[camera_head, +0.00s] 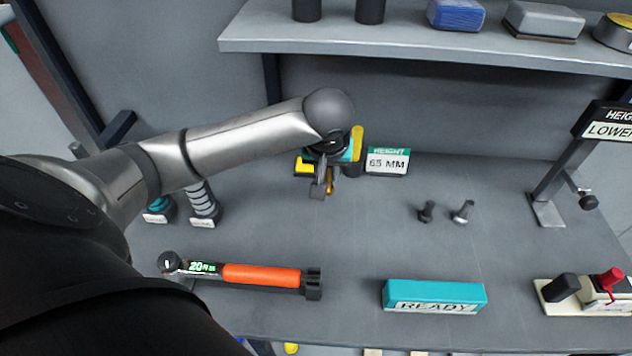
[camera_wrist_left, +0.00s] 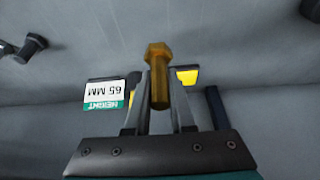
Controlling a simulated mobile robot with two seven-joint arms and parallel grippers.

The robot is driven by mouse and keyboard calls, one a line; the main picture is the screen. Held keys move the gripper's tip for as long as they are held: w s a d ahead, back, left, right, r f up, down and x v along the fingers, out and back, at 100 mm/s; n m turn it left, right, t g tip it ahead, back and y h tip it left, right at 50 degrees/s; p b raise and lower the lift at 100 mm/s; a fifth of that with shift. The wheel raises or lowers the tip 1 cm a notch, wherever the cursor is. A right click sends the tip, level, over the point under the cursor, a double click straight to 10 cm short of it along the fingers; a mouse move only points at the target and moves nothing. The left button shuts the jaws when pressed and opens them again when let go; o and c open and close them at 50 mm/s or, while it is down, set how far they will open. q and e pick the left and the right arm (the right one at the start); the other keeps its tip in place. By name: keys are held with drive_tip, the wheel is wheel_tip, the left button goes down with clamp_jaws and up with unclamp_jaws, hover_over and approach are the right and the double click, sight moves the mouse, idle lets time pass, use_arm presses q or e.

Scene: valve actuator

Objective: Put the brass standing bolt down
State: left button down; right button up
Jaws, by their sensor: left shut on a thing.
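The brass bolt (camera_wrist_left: 158,72) is held between the fingers of my left gripper (camera_wrist_left: 158,105), with its hex head toward the top of the left wrist view. I cannot tell whether the bolt touches the bench. A dark bolt (camera_head: 427,211) and a silver bolt (camera_head: 462,212) are on the bench to the right. My right gripper is not in view.
A "65 MM" height sign (camera_head: 388,161) stands just right of my left gripper. An orange-handled torque tool (camera_head: 262,276) and a teal "READY" block (camera_head: 434,296) lie in front. A shelf (camera_head: 420,46) overhangs the back. The bench middle is clear.

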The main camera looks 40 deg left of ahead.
use_arm(q)
wheel_tip(320, 180, down, 2)
drive_tip(key=shift+d+f, duration=0.1)
drive_tip(key=shift+f, duration=0.15)
wheel_tip(320, 180, down, 5)
drive_tip(key=shift+r+b, duration=0.15)
drive_tip(key=shift+b, duration=0.65)
drive_tip(key=shift+f, duration=0.25)
drive_tip(key=c, duration=0.8)
unclamp_jaws()
drive_tip(key=shift+o, duration=0.2)
